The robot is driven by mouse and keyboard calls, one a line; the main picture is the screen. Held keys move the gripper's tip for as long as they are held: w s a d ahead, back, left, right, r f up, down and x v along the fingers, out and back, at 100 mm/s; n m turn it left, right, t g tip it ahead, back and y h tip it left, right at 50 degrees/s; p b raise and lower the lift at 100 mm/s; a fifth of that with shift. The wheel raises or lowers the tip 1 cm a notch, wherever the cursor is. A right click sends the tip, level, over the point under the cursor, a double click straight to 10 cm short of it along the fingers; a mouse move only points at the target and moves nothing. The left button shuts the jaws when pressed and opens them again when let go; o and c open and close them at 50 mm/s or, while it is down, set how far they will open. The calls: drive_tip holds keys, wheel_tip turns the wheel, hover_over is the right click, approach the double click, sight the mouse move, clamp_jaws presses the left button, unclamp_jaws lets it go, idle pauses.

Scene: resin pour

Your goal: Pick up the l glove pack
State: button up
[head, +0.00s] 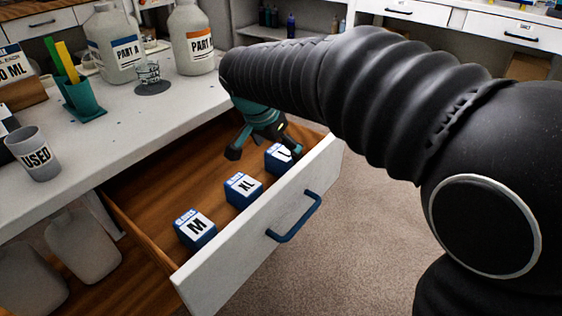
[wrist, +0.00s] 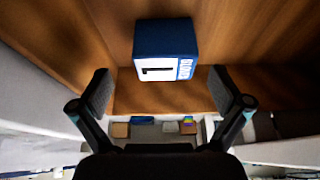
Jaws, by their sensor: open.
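The L glove pack (head: 273,163) is a small blue box with a white label. It stands at the right end of the open drawer, and my finger partly hides its letter in the head view. In the wrist view the pack (wrist: 165,38) is upper centre, its label letter turned sideways. My gripper (head: 263,151) is open and empty over the right part of the drawer. In the wrist view its fingers (wrist: 163,91) stand wide apart, with the pack beyond them, between their lines and not gripped.
The XL pack (head: 243,190) and the M pack (head: 195,229) stand in the same wooden drawer (head: 160,190). The drawer front (head: 240,245) has a blue handle (head: 295,220). The white worktop (head: 130,115) above holds bottles and a used cup (head: 33,155).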

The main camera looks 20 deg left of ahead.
sight(279, 154)
drive_tip(key=shift+a+x, duration=0.15)
drive_tip(key=shift+x, duration=1.25)
drive_tip(key=shift+a+x, duration=0.2)
drive_tip(key=shift+x, duration=1.2)
drive_tip(key=shift+w, duration=0.15)
drive_tip(key=c, duration=1.1)
